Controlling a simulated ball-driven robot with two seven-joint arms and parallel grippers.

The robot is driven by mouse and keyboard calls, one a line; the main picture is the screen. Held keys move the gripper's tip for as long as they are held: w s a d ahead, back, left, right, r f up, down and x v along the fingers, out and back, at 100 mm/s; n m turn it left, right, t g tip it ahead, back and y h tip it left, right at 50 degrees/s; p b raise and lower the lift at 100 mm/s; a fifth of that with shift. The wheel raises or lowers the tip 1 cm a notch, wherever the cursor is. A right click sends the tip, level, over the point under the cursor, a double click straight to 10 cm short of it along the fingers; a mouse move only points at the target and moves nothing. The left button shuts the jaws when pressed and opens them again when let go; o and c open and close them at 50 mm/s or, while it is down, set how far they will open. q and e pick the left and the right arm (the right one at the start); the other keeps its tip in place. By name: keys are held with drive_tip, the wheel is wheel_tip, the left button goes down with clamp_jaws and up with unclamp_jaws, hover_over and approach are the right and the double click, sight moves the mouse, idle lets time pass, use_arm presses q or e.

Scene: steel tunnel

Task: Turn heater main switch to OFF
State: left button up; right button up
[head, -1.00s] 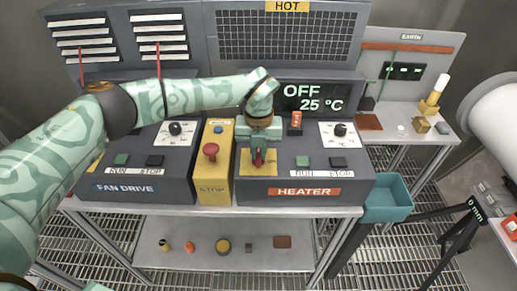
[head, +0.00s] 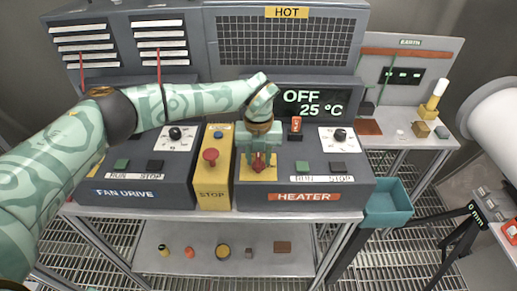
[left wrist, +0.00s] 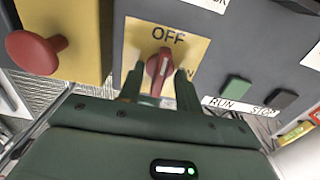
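The heater main switch is a red rotary knob (left wrist: 160,72) on a yellow plate (left wrist: 198,48) marked OFF at the top. In the left wrist view its white line points up toward OFF. In the head view the knob (head: 258,162) shows below my left gripper (head: 258,158). The gripper's two fingers (left wrist: 156,85) stand on either side of the knob, with gaps visible, so it is open around it. The lower right lettering on the plate is partly hidden by a finger. The heater display (head: 312,102) reads OFF and 25 °C. My right gripper is not in view.
Left of the switch is a yellow STOP box (head: 213,185) with a red mushroom button (head: 210,156). Green RUN (head: 302,167) and black STOP (head: 338,167) buttons lie to its right. A teal bin (head: 388,204) hangs at the bench's right end.

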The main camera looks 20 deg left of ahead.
sight(259, 158)
use_arm(q)
wheel_tip(259, 158, up, 16)
drive_tip(key=shift+r, duration=0.15)
idle(0.3)
